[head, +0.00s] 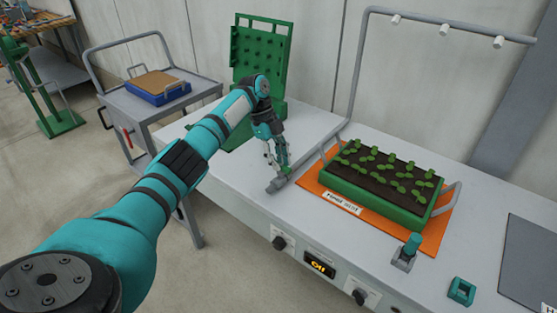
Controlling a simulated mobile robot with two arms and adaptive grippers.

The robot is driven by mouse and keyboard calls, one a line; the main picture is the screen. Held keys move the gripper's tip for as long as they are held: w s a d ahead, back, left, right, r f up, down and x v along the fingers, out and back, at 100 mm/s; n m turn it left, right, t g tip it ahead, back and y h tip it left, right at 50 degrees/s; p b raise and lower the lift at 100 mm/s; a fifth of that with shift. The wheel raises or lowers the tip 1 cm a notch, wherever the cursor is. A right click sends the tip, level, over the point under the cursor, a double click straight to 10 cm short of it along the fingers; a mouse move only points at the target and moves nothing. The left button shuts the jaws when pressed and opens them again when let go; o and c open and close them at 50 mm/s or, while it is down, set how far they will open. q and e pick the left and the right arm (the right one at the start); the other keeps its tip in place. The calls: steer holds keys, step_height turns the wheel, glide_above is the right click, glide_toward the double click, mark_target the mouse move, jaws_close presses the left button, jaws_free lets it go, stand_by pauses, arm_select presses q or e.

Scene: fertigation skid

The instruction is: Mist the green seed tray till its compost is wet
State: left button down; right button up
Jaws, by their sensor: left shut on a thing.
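The green seed tray (372,207) sits on an orange mat (432,240) on the bench, right of centre. It holds dark brown compost (378,178) with several rows of green seedlings, and has grey wire handles at its ends. A grey spray bar (440,22) with several white nozzles (446,27) stands over the tray. No spray shows. My left gripper (278,175) points down left of the tray, shut on a small grey fitting (276,186) at the bench top; its fingers partly hide it. My right gripper is not in view.
The bench front has two dark knobs (280,243) (360,297) and a display (320,265) reading "Off". A teal-topped lever (412,246) and teal block (461,291) stand front right. A green rack (262,50) stands behind. A cart (200,88) at left holds a blue tray (160,95).

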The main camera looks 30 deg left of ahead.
arm_select(q)
steer(key=c, duration=1.2)
jaws_free()
steer(key=shift+c, duration=0.2)
steer(key=v, duration=1.2)
